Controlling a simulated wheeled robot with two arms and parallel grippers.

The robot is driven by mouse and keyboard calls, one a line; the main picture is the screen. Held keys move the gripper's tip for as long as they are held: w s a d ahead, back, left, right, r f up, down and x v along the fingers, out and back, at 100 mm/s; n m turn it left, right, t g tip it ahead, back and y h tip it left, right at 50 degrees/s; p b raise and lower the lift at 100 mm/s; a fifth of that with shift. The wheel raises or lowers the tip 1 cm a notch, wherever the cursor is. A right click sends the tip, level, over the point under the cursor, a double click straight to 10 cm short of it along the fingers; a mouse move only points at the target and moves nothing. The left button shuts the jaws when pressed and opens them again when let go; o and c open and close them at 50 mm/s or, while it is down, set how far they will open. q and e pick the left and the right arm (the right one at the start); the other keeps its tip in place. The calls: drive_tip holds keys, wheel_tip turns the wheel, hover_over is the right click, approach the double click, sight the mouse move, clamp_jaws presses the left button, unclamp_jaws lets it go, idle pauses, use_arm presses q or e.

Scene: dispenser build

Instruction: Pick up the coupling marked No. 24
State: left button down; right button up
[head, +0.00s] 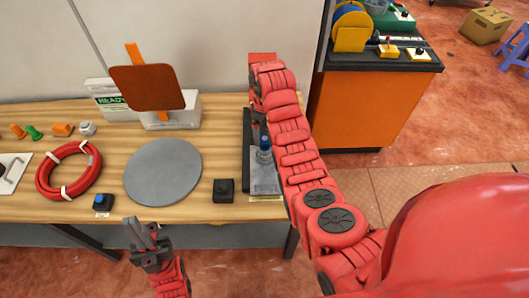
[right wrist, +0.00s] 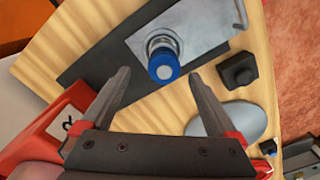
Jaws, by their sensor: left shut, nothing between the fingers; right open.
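A small upright fitting with a blue top and a metallic lower part (head: 265,150) stands on a grey plate (head: 264,182) at the right end of the bench. It also shows in the right wrist view (right wrist: 163,66). I cannot read any number on it, so I cannot tell whether it is coupling No. 24. My right gripper (right wrist: 160,76) is open, its fingers pointing toward the fitting, one on either side in that view; contact is not visible. In the head view my right arm partly hides that gripper. My left gripper (head: 142,224) is shut and empty at the bench's front edge.
A grey disc (head: 162,172), a black block (head: 223,190), a blue-buttoned box (head: 103,201) and a red hose coil (head: 68,170) lie on the bench. Small orange and green parts (head: 33,132) sit at the left. An orange cabinet (head: 355,112) stands behind my right arm.

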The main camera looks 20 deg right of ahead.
sight(265, 138)
drive_tip(key=shift+s+f, duration=0.1)
drive_tip(key=shift+f, duration=0.15)
drive_tip(key=shift+s+a+f+p, duration=0.1)
drive_tip(key=shift+s+f+p, duration=0.3)
drive_tip(key=shift+p, duration=0.8)
wheel_tip(265, 138, down, 3)
drive_tip(key=shift+w+r+p, duration=0.1)
drive_tip(key=shift+p, duration=0.45)
drive_tip(key=shift+f, duration=0.75)
clamp_jaws()
